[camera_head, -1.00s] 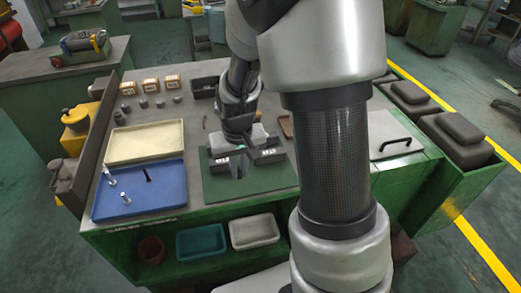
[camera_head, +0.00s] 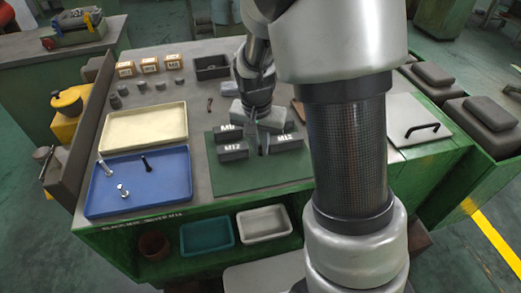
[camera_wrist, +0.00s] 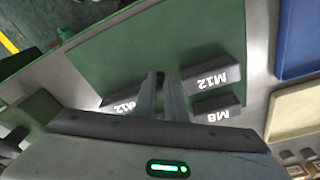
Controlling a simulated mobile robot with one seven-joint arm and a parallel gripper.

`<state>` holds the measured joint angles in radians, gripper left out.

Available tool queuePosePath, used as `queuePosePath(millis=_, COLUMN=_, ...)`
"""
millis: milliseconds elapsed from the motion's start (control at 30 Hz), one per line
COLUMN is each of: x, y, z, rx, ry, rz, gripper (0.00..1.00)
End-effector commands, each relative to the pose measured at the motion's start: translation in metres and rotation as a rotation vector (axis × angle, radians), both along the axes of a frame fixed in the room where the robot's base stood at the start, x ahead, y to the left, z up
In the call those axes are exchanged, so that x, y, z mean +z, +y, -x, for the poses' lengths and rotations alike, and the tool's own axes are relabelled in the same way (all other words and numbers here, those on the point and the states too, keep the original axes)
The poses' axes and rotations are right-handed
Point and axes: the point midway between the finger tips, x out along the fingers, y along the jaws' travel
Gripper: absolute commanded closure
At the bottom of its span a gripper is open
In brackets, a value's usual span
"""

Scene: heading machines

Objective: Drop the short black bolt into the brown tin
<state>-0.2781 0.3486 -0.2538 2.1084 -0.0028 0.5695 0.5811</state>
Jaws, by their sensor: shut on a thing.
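My gripper (camera_head: 262,146) is low over the green mat, among the dark labelled blocks. In the wrist view its fingers (camera_wrist: 163,85) are close together, shut on a small dark thing, mostly hidden; I cannot tell whether it is the short black bolt. A black bolt (camera_head: 147,163) stands or leans in the blue tray (camera_head: 170,194), apart from my gripper; its length is hard to judge. The brown tin (camera_head: 153,246) is on the lower shelf below the bench front, left of the teal tray.
Two silver bolts (camera_head: 122,189) are in the blue tray. A cream tray (camera_head: 146,126) lies behind it. Dark blocks marked M12 (camera_head: 233,152) and M8 stand on the green mat (camera_head: 250,180). Teal (camera_head: 207,234) and white (camera_head: 264,224) trays share the shelf with the tin.

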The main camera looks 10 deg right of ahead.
Motion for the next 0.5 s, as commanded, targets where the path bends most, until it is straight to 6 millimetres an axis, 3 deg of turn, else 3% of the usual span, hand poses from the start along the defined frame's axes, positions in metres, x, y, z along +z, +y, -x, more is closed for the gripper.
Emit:
queuePosePath(millis=100, x=-0.016, y=0.000, z=0.001, rx=-0.001, ry=0.003, rz=0.001, gripper=1.00)
queuePosePath(millis=467, x=-0.021, y=0.000, z=0.000, rx=0.000, ry=0.000, rz=0.000, gripper=1.00)
queuePosePath(millis=500, x=-0.019, y=0.000, z=0.000, rx=0.000, ry=0.000, rz=0.000, gripper=0.84)
